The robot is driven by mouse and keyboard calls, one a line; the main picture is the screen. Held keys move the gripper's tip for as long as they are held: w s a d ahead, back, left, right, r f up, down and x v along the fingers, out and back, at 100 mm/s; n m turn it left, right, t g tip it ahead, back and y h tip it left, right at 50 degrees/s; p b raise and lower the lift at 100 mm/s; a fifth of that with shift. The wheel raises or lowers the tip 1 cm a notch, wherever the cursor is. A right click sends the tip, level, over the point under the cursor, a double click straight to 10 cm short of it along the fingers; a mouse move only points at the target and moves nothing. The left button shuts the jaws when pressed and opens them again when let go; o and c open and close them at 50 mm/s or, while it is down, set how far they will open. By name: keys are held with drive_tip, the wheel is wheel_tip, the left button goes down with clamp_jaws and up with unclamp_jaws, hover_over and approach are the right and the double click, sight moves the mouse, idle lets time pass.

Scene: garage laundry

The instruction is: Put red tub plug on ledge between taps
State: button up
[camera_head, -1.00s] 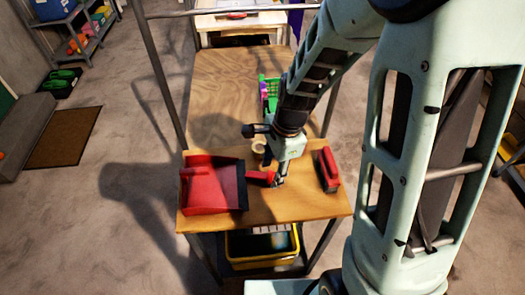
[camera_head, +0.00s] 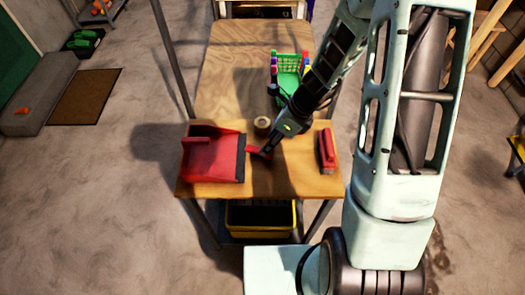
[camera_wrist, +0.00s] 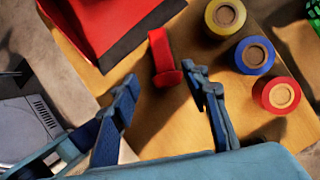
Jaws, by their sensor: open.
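A small red piece with a flat end (camera_wrist: 162,58) lies on the wooden table, just ahead of and between my fingertips in the wrist view. In the head view it shows beside the dustpan's black lip (camera_head: 254,150). I cannot tell for sure whether it is the tub plug. No taps or ledge can be made out.
A red dustpan (camera_head: 210,158) lies at left on the wooden table (camera_head: 285,180). A red-and-dark block (camera_head: 326,150) stands at right. Yellow (camera_wrist: 225,16), blue (camera_wrist: 254,56) and red (camera_wrist: 280,95) rolls sit close by. A green basket (camera_head: 288,68) is behind; a yellow bin (camera_head: 260,218) is below.

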drive_tip(key=shift+w+x, duration=0.2)
drive_tip(key=shift+x, duration=1.25)
drive_tip(key=shift+w+x, duration=0.2)
drive_tip(key=shift+x, duration=1.3)
drive_tip(key=shift+a+r, duration=0.1)
drive_tip(key=shift+a, duration=0.1)
clamp_jaws()
